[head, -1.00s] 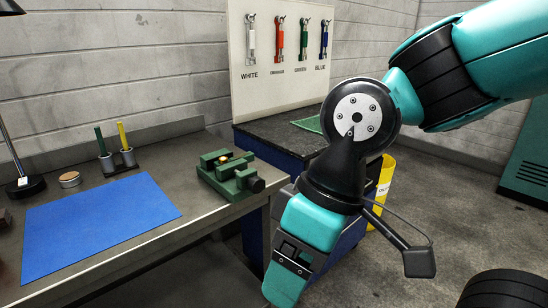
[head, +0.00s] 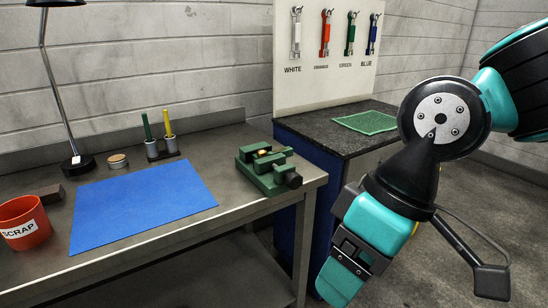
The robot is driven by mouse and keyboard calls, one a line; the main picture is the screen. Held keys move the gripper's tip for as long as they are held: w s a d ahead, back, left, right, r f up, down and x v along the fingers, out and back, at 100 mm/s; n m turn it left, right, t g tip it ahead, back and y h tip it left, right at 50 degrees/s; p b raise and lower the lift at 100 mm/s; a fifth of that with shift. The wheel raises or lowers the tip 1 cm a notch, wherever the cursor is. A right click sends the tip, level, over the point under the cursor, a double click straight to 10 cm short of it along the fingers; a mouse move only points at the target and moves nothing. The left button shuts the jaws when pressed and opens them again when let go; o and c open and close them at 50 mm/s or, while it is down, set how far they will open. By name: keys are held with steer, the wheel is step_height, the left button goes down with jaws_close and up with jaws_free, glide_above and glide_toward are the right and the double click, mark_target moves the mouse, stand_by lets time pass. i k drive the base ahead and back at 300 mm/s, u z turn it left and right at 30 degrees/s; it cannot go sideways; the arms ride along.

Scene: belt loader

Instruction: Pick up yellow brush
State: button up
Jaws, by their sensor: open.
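The yellow brush (head: 168,124) stands upright in the right cup of a small two-cup holder (head: 163,152) at the back of the metal bench. A green brush (head: 146,126) stands upright in the left cup. Only the upper handles show; their lower ends are hidden in the cups. My gripper (head: 342,270) hangs at the lower right, off the bench's right edge, pointing down and well apart from the yellow brush. I see no object held in it; its fingertips are not clearly visible.
A green vise (head: 266,172) sits at the bench's right end, between my gripper and the holder. A blue mat (head: 140,208) lies in front of the holder. A lamp (head: 58,95), a round tin (head: 117,161) and a red scrap bin (head: 24,224) stand to the left.

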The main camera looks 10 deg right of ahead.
mark_target(166, 118)
steer(key=i, duration=0.9)
steer(key=u, duration=1)
steer(key=i, duration=0.65)
steer(key=u, duration=0.15)
